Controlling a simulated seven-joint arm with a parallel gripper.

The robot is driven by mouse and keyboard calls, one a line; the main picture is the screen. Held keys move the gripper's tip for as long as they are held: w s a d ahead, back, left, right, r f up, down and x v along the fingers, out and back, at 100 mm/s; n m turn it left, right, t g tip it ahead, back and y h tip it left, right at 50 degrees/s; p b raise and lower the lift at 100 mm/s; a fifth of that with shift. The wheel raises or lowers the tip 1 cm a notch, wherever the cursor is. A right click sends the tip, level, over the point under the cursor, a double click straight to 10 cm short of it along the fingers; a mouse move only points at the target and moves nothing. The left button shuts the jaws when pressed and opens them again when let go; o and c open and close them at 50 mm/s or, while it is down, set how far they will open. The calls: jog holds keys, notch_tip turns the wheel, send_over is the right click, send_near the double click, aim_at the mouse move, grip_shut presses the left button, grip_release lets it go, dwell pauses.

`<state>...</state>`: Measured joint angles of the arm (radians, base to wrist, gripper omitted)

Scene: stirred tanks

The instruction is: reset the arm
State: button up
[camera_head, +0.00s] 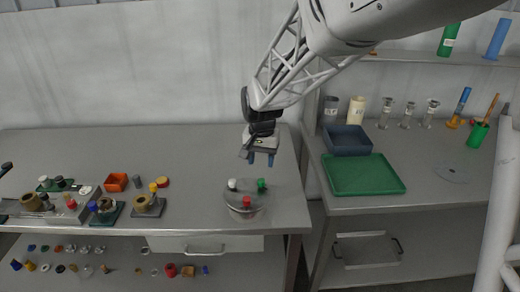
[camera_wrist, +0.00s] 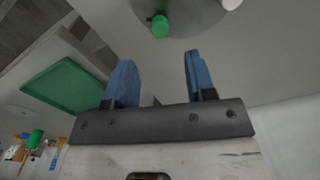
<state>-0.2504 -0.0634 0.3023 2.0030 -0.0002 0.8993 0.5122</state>
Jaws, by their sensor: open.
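My gripper (camera_head: 262,160) hangs above the back right part of the left table (camera_head: 215,165), its two blue fingers apart with nothing between them. In the wrist view, my gripper (camera_wrist: 158,80) also shows open and empty. A round grey metal vessel (camera_head: 241,207) stands on the table below and in front of my gripper, apart from it. Its top carries a white, a green and a red cap. The wrist view shows part of this vessel (camera_wrist: 190,15) and its green cap (camera_wrist: 160,26) beyond the fingertips.
A green tray (camera_head: 362,174) and a dark blue bin (camera_head: 347,140) are on the right table. A gap separates the tables. Shelves with bottles are behind on the right.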

jog(key=s+d+r+n+t, duration=0.1)
jog(key=s+d+r, duration=0.35)
jog(key=s, duration=0.25)
jog(key=s+d+r, duration=0.3)
jog(key=s+d, duration=0.2)
jog(key=s, duration=0.1)
jog(key=s+d+n, duration=0.1)
jog(key=s+d, duration=0.2)
jog(key=s, duration=0.6)
jog(key=s+d+r+t, duration=0.1)
jog(key=s+d, duration=0.2)
jog(key=s, duration=0.6)
jog(key=shift+d+r+n+t, duration=0.2)
jog(key=shift+n+t, duration=0.1)
jog(key=shift+n, duration=0.1)
dwell(0.5)
